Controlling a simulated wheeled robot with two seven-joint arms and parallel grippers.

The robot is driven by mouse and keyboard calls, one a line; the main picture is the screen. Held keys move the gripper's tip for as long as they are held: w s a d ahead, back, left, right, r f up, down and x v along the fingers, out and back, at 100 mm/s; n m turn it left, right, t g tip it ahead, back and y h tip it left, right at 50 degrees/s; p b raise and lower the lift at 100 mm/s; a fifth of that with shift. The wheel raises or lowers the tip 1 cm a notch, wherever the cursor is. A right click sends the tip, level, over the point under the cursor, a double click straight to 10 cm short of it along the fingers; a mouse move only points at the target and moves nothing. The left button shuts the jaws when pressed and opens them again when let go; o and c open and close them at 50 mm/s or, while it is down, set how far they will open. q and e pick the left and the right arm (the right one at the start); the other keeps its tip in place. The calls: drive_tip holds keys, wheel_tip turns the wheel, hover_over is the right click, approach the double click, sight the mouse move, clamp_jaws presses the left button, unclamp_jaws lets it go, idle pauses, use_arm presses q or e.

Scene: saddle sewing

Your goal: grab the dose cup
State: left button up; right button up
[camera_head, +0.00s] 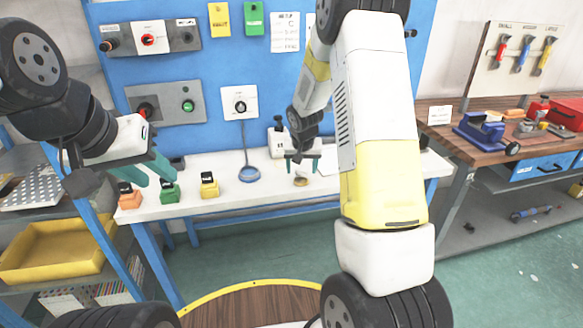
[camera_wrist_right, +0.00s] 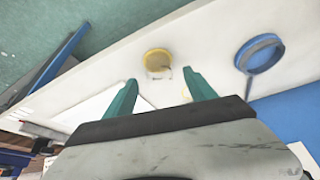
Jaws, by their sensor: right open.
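The small dose cup (camera_head: 300,181) stands on the white bench, with a yellow rim and a pale part beside it. It also shows in the right wrist view (camera_wrist_right: 157,62), beyond the fingertips and roughly between their lines. My right gripper (camera_head: 302,167) is open with teal fingers apart, above and just behind the cup in the head view; its fingers also show in the right wrist view (camera_wrist_right: 163,85). They do not appear to hold the cup. My left gripper (camera_head: 148,175) is at the left end of the bench, with teal fingers apart and nothing visible between them.
A blue ring (camera_head: 249,174) lies on the white bench (camera_head: 228,203) left of the cup. Orange (camera_head: 129,199), green (camera_head: 169,195) and yellow (camera_head: 209,188) blocks stand further left. A white bottle-like item (camera_head: 277,140) stands behind. Bench around the cup's front is clear.

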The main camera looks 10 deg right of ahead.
drive_tip(key=shift+x, duration=1.05)
clamp_jaws()
drive_tip(key=shift+r, duration=0.15)
